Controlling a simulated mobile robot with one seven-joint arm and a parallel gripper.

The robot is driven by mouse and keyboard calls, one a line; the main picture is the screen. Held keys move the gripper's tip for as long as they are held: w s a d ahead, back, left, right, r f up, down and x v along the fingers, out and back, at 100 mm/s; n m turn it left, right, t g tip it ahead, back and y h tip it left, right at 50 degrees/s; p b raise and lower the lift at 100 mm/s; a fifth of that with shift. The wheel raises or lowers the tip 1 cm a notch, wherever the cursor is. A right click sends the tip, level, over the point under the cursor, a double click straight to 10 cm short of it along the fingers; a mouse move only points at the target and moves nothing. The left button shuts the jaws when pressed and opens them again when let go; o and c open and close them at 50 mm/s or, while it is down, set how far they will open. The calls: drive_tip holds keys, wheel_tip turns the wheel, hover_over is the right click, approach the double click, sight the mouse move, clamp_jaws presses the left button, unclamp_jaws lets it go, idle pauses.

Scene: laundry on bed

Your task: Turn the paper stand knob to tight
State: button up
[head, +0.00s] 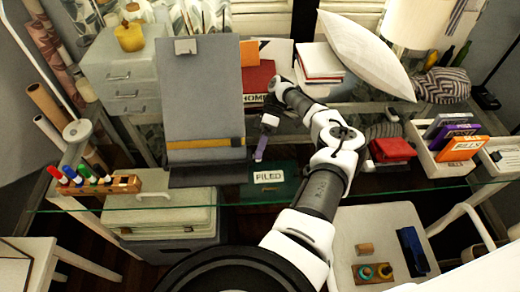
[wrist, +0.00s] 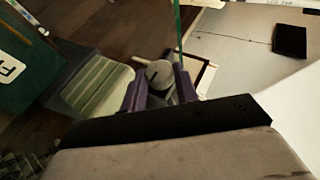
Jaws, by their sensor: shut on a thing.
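The grey paper stand (head: 200,95) stands upright on the glass desk, with a yellow band across its lower part and a clip at its top. My gripper (head: 260,152) is just right of the stand's lower right edge, with its purple fingers pointing down. In the wrist view, my gripper's two purple fingers (wrist: 160,85) are closed on either side of a grey round knob (wrist: 160,72) with a dark line on its face. The knob is hidden in the head view. I cannot tell from these frames how tight it is.
A green box labelled FILED (head: 285,180) lies just below my gripper. A wooden marker holder (head: 120,184) is at the left, and a white tray of boxes (head: 450,150) is at the right. Red books (head: 258,80) and a pillow (head: 362,52) stand behind.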

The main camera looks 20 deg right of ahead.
idle(0.3)
drive_tip(key=o, duration=1)
